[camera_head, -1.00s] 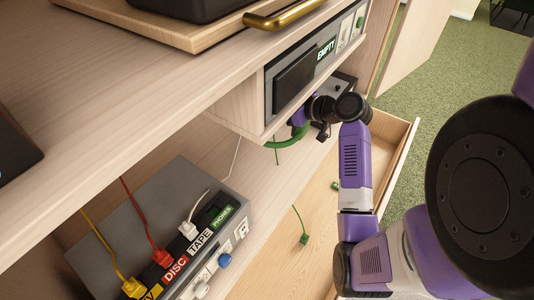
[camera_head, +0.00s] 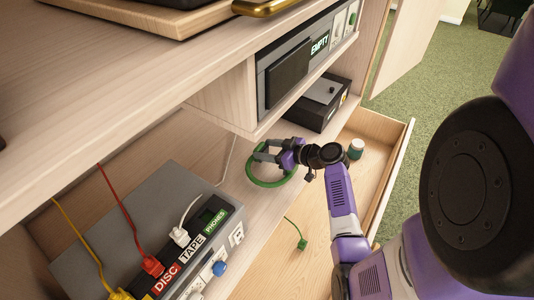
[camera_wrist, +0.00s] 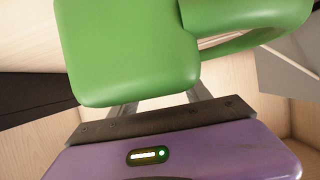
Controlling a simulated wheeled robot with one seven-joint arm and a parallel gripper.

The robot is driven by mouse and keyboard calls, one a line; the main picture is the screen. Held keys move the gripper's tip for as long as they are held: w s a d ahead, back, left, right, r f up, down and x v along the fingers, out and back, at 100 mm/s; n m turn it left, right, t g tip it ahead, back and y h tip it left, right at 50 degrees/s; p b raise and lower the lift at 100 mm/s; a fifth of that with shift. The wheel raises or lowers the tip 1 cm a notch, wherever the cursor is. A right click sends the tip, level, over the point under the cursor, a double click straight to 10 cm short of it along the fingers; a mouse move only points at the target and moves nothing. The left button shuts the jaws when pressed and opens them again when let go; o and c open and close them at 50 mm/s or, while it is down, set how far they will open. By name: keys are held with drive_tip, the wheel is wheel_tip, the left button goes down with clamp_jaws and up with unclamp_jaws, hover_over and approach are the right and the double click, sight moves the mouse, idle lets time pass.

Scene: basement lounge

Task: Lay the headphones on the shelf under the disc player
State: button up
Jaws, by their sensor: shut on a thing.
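The green headphones (camera_head: 271,184) show as a green ring below the disc player's compartment, and large and close in the wrist view (camera_wrist: 130,55). My gripper (camera_head: 262,153) is shut on the headphones, at the ring's upper side. The disc player (camera_head: 290,75), with a lit "EMPTY" sign, sits in a wooden compartment above and to the right of my gripper. The pale wooden shelf (camera_head: 238,196) runs beneath that compartment. The headphones appear over this shelf near its front edge; I cannot tell whether they touch it.
A black box (camera_head: 318,103) stands on the shelf at the right. A grey box (camera_head: 130,215) with labelled plugs stands at the left. An open drawer (camera_head: 272,262) lies below, with a green plug (camera_head: 302,244) on a cord and a small jar (camera_head: 355,149).

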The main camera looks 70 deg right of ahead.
drive_tip(key=shift+f, duration=0.7)
drive_tip(key=shift+f, duration=0.15)
drive_tip(key=o, duration=1.6)
drive_tip(key=shift+s+r, duration=0.15)
drive_tip(key=shift+r, duration=0.1)
drive_tip(key=p+v, duration=0.1)
drive_tip(key=v, duration=1)
drive_tip(key=shift+s+a, duration=0.15)
drive_tip(key=shift+s, duration=0.2)
